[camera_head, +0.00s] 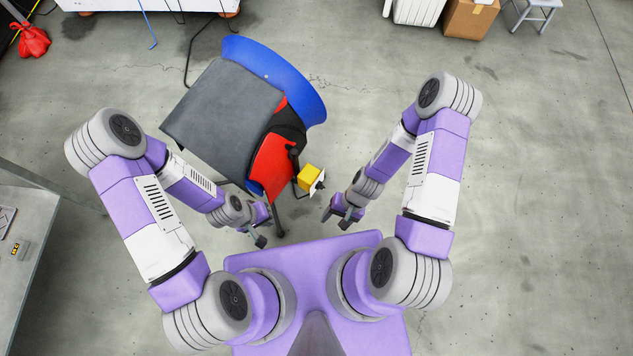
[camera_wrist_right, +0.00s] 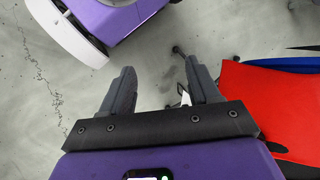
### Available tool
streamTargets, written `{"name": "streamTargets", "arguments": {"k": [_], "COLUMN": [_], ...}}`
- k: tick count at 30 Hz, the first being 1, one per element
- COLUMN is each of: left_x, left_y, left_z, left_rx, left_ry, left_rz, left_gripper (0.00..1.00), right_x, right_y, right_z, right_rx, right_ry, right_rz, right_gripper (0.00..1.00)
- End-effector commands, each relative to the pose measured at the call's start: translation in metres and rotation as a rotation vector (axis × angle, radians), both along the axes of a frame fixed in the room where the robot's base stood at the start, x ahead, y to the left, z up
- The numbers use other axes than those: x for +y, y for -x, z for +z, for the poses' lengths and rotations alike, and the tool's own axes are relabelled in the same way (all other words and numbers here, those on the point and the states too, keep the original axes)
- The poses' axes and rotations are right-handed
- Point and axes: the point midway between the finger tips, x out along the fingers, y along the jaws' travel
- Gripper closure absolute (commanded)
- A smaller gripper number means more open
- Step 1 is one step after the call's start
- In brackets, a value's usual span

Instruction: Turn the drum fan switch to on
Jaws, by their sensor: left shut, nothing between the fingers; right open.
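The drum fan (camera_head: 290,80) stands on the floor in the middle of the head view, with a blue curved shell, a grey panel and a red part (camera_head: 272,165). A yellow box (camera_head: 309,177) with a white plate and a small black knob (camera_head: 320,186), apparently the switch, sits on its near right side. My right gripper (camera_head: 337,217) is open and empty, just right of and nearer than the box. In the right wrist view, its fingers (camera_wrist_right: 163,92) are apart, with a white sliver partly hidden behind one. My left gripper (camera_head: 270,236) is shut and empty, left of and nearer than the box.
A grey table (camera_head: 30,220) is at the left edge. A cardboard box (camera_head: 470,18), a white bin (camera_head: 416,10) and a stool (camera_head: 535,12) stand at the back right. A red bag (camera_head: 31,40) lies at the back left. The floor right of my right arm is clear.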

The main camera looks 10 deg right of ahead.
Motion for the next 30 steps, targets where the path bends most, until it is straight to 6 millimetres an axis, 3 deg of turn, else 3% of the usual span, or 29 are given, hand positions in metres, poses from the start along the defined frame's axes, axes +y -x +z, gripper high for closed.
{"name": "streamTargets", "arguments": {"k": [1,4,6,11,15,18,22,26,30], "left_x": [0.0,0.0,0.0,0.0,0.0,0.0,0.0,0.0,0.0], "left_y": [0.0,0.001,0.001,0.001,0.0,0.0,0.0,0.0,0.0], "left_z": [-0.027,-0.057,-0.077,-0.119,-0.145,-0.157,-0.163,-0.165,-0.169], "left_rx": [0.001,0.002,0.002,0.001,0.001,0.001,0.001,0.0,0.0], "left_ry": [0.0,0.0,0.0,0.0,0.0,0.0,0.0,0.0,0.0], "left_rz": [0.0,-0.001,-0.001,0.0,0.0,0.0,0.0,0.0,0.0], "left_gripper": [1.0,1.0,1.0,1.0,1.0,1.0,1.0,1.0,1.0], "right_x": [0.0,0.011,0.021,0.024,-0.005,-0.031,-0.053,-0.053,-0.037], "right_y": [0.008,0.013,0.005,-0.044,-0.092,-0.113,-0.126,-0.135,-0.149], "right_z": [-0.041,-0.088,-0.114,-0.165,-0.198,-0.213,-0.222,-0.222,-0.221], "right_rx": [0.103,0.276,0.356,0.373,0.231,0.113,0.012,-0.019,-0.016], "right_ry": [-0.048,-0.209,-0.355,-0.733,-0.997,-1.114,-1.188,-1.209,-1.207], "right_rz": [-0.073,-0.228,-0.355,-0.68,-0.931,-1.058,-1.146,-1.167,-1.163], "right_gripper": [0.39,0.39,0.39,0.39,0.39,0.39,0.39,0.39,0.39]}}
